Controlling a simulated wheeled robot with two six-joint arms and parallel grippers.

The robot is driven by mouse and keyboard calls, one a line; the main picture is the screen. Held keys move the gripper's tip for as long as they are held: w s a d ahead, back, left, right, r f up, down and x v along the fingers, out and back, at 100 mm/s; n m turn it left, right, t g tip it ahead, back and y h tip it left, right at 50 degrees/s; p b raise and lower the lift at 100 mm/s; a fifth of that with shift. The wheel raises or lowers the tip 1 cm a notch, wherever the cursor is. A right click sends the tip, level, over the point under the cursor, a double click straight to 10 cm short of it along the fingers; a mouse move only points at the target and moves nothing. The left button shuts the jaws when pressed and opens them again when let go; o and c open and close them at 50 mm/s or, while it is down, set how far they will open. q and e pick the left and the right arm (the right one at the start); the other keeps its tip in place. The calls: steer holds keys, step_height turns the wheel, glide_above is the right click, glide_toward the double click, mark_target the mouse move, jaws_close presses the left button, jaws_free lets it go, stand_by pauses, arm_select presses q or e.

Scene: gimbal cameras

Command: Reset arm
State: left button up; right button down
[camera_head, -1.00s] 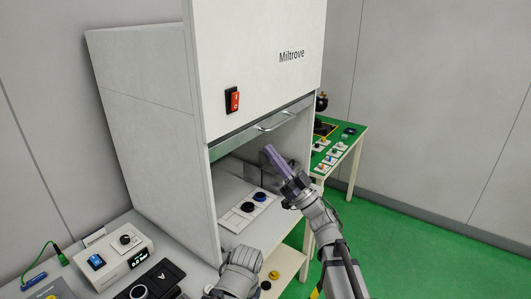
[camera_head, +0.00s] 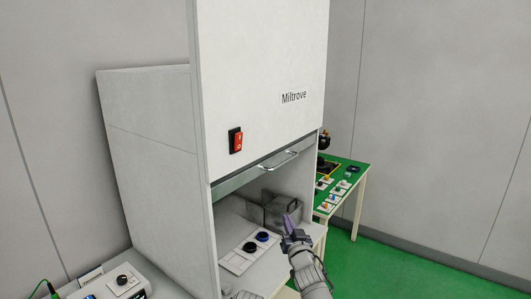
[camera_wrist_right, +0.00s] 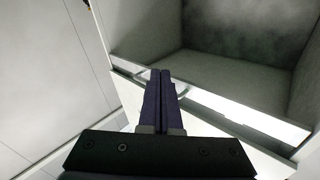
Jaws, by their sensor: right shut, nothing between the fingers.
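My right gripper (camera_head: 291,228) is in front of the right side of the opening of a tall white cabinet (camera_head: 262,90) marked Miltrove. Its purple fingers are shut with nothing between them and point up. In the right wrist view the closed fingers (camera_wrist_right: 160,98) stand in front of the cabinet's opening and its handle. The lower right arm runs out of the bottom of the head view. A small grey piece of an arm shows at the bottom edge; no left gripper can be made out.
The cabinet has a red switch (camera_head: 237,141) and a metal handle (camera_head: 279,160) on its raised front. Inside, a white panel (camera_head: 238,262) bears a black and a blue knob, and a grey metal box (camera_head: 281,209) stands behind. A green-topped table (camera_head: 352,176) stands at right.

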steer(key=s+f+g+h, duration=0.2)
steer(key=s+f+g, duration=0.2)
steer(key=f, duration=0.4)
steer(key=s+f+g+h, duration=0.1)
steer(key=s+f+g, duration=0.4)
steer(key=f, duration=0.3)
steer(key=s+f+n+g, duration=0.2)
steer(key=s+g, duration=0.3)
steer(key=s, duration=0.5)
steer(key=s+a+f+n+g+h, duration=0.1)
steer(key=s+f+g, duration=0.3)
steer(key=s, duration=0.7)
steer(key=shift+f+n+g, duration=0.4)
steer(key=shift+f+n, duration=0.2)
steer(key=shift+w, duration=0.1)
